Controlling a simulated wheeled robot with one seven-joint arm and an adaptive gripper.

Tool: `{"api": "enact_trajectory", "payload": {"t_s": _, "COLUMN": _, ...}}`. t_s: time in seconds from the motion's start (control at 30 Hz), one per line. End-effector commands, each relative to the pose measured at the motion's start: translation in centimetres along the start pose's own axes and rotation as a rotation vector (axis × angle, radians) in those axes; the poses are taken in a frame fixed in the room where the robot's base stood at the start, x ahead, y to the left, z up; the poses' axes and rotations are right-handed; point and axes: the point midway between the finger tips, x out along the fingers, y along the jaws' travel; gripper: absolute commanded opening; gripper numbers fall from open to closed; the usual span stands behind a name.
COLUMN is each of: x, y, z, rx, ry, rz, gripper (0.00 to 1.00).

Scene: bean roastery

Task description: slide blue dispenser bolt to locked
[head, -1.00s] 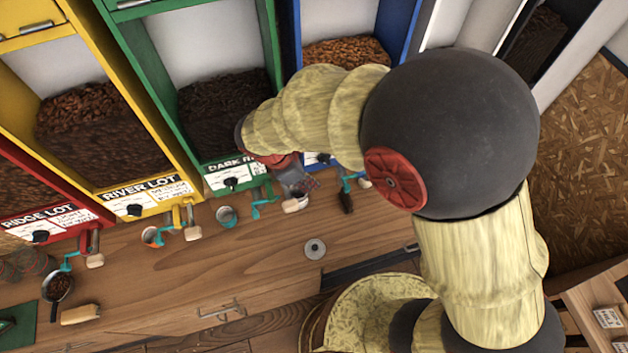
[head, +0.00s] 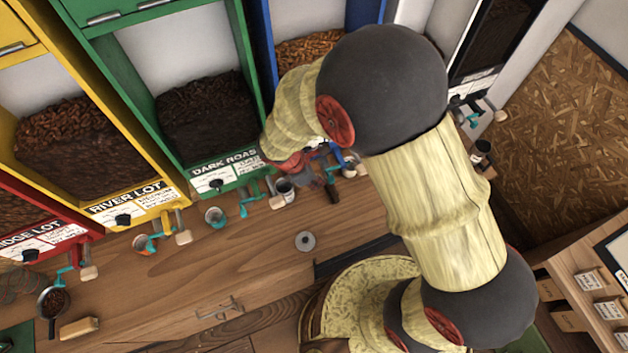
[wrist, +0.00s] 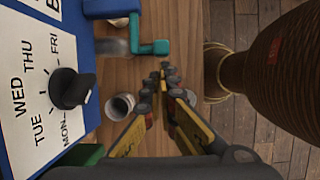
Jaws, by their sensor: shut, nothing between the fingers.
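The blue dispenser (head: 262,45) stands at the back, right of the green one. My arm hides much of its front in the head view. In the wrist view its white day label (wrist: 35,75) with a black dial (wrist: 70,88) fills the left. A blue fitting (wrist: 112,8) juts out at the top left, with a teal handle (wrist: 153,47) on a grey rod below it. I cannot tell clearly which part is the bolt or how it is set. My gripper (wrist: 168,72) is shut and empty, its tips just below and right of the teal handle, apparently apart from it.
A grey cup (wrist: 120,106) stands on the wooden counter beside my fingers. The green dispenser (head: 215,172) is just left, with a pale-handled lever (head: 276,192). A dark-handled tool (head: 333,192) and a round grey disc (head: 305,241) are nearby. The front counter is mostly clear.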

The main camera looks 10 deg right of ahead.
Motion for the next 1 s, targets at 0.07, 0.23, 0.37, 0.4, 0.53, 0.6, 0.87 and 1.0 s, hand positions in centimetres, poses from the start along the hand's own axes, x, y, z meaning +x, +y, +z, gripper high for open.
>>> {"api": "enact_trajectory", "payload": {"t_s": 0.07, "x": 0.0, "y": 0.0, "z": 0.0, "rx": 0.000, "ry": 0.000, "rz": 0.000, "gripper": 0.00}}
{"api": "enact_trajectory", "payload": {"t_s": 0.23, "x": 0.2, "y": 0.0, "z": 0.6, "rx": 0.002, "ry": 0.000, "rz": -0.001, "gripper": 0.00}}
{"api": "enact_trajectory", "payload": {"t_s": 0.37, "x": 0.9, "y": 0.0, "z": 2.2, "rx": 0.005, "ry": 0.000, "rz": -0.001, "gripper": 0.00}}
{"api": "enact_trajectory", "payload": {"t_s": 0.4, "x": 1.1, "y": 0.0, "z": 2.8, "rx": 0.004, "ry": 0.000, "rz": -0.001, "gripper": 0.00}}
{"api": "enact_trajectory", "payload": {"t_s": 0.53, "x": 1.5, "y": 0.0, "z": 3.8, "rx": 0.001, "ry": -0.001, "rz": 0.000, "gripper": 0.00}}
{"api": "enact_trajectory", "payload": {"t_s": 0.6, "x": 1.5, "y": 0.0, "z": 3.8, "rx": 0.000, "ry": -0.001, "rz": 0.000, "gripper": 0.00}}
{"api": "enact_trajectory", "payload": {"t_s": 0.87, "x": 1.5, "y": 0.0, "z": 3.7, "rx": 0.000, "ry": -0.001, "rz": 0.000, "gripper": 0.00}}
{"api": "enact_trajectory", "payload": {"t_s": 1.0, "x": 1.3, "y": 0.2, "z": 3.2, "rx": 0.000, "ry": -0.001, "rz": 0.000, "gripper": 0.00}}
